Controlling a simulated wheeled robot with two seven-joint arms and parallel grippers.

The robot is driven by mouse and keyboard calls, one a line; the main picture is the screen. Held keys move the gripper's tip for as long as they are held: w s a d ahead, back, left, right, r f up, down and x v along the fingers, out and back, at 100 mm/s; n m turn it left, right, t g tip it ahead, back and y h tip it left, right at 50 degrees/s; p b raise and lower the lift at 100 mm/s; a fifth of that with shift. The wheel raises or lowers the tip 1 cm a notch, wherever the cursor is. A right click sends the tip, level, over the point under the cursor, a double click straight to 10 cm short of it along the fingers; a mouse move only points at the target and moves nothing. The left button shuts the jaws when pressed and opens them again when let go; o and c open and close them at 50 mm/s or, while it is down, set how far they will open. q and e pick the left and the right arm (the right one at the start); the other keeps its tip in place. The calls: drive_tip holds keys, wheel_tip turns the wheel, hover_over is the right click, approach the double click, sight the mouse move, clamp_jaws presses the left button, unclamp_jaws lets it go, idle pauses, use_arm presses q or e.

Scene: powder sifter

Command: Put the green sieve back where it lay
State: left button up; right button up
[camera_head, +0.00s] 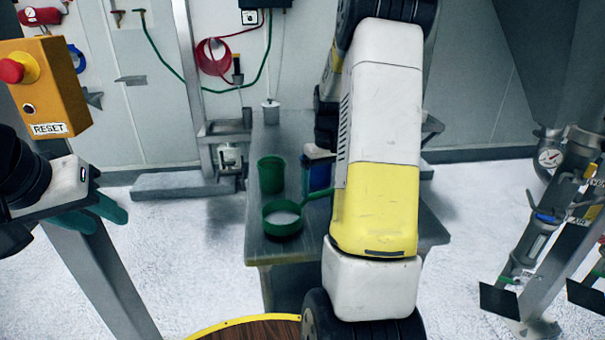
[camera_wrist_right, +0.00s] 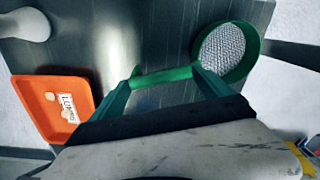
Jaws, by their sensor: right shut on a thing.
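The green sieve (camera_head: 282,217) is a round green ring with a pale mesh, above or on the near left part of the table. In the right wrist view its ring and mesh (camera_wrist_right: 228,48) show at the upper right. My right gripper (camera_wrist_right: 165,77) is shut on the sieve's green handle, which lies across between the fingertips. In the head view this gripper is hidden behind my right arm. I cannot tell whether the sieve touches the table. My left gripper (camera_head: 100,212) is at the far left, away from the table, with nothing visible in it; its finger gap is unclear.
A green cup (camera_head: 271,174) stands on the grey table (camera_head: 262,248) just behind the sieve. A blue item (camera_head: 319,173) is beside it, partly hidden by my arm. An orange tray (camera_wrist_right: 48,88) with a label is left in the wrist view. A yellow reset box (camera_head: 47,88) is at upper left.

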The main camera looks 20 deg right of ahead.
drive_tip(key=shift+f, duration=0.7)
idle(0.4)
drive_tip(key=o, duration=1.8)
